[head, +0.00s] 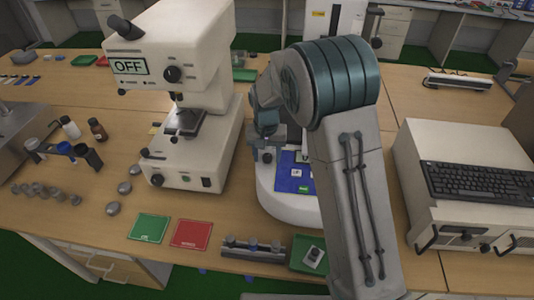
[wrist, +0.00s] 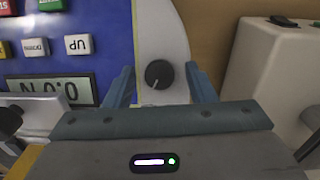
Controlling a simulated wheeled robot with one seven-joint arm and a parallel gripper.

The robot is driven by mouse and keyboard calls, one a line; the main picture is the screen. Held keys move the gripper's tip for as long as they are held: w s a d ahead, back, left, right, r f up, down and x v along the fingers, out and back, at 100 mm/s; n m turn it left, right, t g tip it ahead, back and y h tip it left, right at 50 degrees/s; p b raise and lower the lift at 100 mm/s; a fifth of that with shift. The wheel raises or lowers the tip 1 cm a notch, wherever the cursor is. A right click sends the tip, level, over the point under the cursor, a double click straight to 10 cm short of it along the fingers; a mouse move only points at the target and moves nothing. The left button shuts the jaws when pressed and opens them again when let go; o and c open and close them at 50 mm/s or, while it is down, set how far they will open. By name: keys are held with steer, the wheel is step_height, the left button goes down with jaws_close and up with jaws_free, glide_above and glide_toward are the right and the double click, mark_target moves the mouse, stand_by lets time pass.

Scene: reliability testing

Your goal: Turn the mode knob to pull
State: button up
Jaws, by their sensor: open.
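A round dark mode knob (wrist: 159,74) sits on the white front of a force tester in the wrist view. Its light pointer line points down and slightly left, and I can read no mode labels around it. My gripper (wrist: 161,86) is open, with one blue-grey finger on each side of the knob and visible gaps to it. I cannot tell how far the fingertips are from the panel. The tester's blue panel (wrist: 60,65) has UP and DOWN buttons and a grey display (wrist: 52,90).
A white machine (head: 185,120) with an OFF screen stands left of the tester. A keyboard (head: 475,182) lies on a white case at right.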

steer(key=c, duration=1)
steer(key=shift+o, duration=0.2)
steer(key=n+b, duration=0.1)
steer(key=n, duration=0.1)
steer(key=n+h+b, duration=0.1)
steer(key=n, duration=0.2)
steer(key=shift+a+n+h, duration=0.15)
steer(key=shift+n+h, duration=0.15)
steer(key=n+t+h+b, duration=0.1)
steer(key=n, duration=0.4)
steer(key=shift+a+n, duration=0.1)
steer(key=shift+n, duration=0.2)
steer(key=shift+t, duration=0.3)
steer(key=o, duration=1)
steer(key=shift+s+n+b, duration=0.1)
steer(key=shift+n+b, duration=0.2)
steer(key=shift+c, duration=0.2)
